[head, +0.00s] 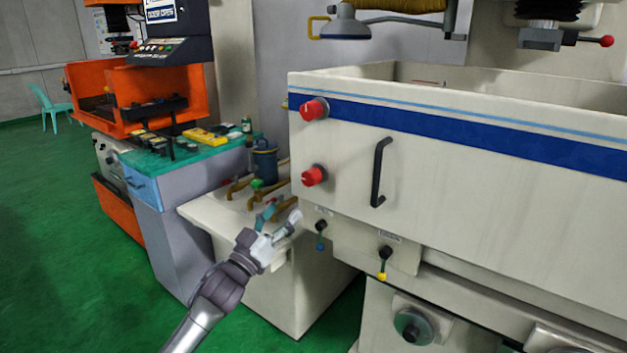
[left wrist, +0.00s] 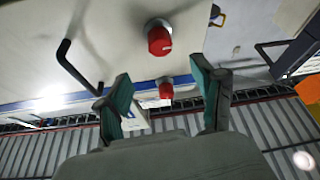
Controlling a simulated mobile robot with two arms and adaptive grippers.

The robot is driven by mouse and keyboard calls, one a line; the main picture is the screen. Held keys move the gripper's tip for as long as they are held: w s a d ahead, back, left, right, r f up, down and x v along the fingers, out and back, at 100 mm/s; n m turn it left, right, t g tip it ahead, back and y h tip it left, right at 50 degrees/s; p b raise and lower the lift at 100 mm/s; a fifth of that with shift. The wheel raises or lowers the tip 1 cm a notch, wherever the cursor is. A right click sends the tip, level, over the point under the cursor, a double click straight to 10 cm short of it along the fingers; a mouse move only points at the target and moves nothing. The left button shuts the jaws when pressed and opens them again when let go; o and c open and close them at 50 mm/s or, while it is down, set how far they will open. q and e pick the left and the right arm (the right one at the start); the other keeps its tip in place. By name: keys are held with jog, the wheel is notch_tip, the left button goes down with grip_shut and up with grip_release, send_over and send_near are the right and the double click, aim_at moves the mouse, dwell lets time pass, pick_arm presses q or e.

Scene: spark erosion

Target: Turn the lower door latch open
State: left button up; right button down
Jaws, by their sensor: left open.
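The lower door latch (head: 313,176) is a red knob on the left edge of the cream tank door (head: 450,190). The matching upper latch (head: 314,109) sits above it, by the blue stripe. My left gripper (head: 281,217) is open and empty, below and a little left of the lower latch, apart from it. In the left wrist view, the lower latch (left wrist: 160,41) is the nearer, larger knob. It appears beyond the fingertips, between the open fingers (left wrist: 160,70). The upper latch (left wrist: 166,89) appears smaller, farther off between the fingers. My right gripper is not in view.
A black door handle (head: 379,172) stands out right of the latches. A cluttered green-topped bench (head: 190,150) and an orange machine (head: 120,90) stand left. Green floor (head: 60,250) is clear at left.

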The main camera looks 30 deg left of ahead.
aim_at(307, 181)
pick_arm(q)
jog(key=p+x, duration=0.2)
jog(key=x, duration=1)
jog(key=shift+f, duration=0.1)
jog(key=c, duration=1.1)
jog(key=shift+c, duration=0.2)
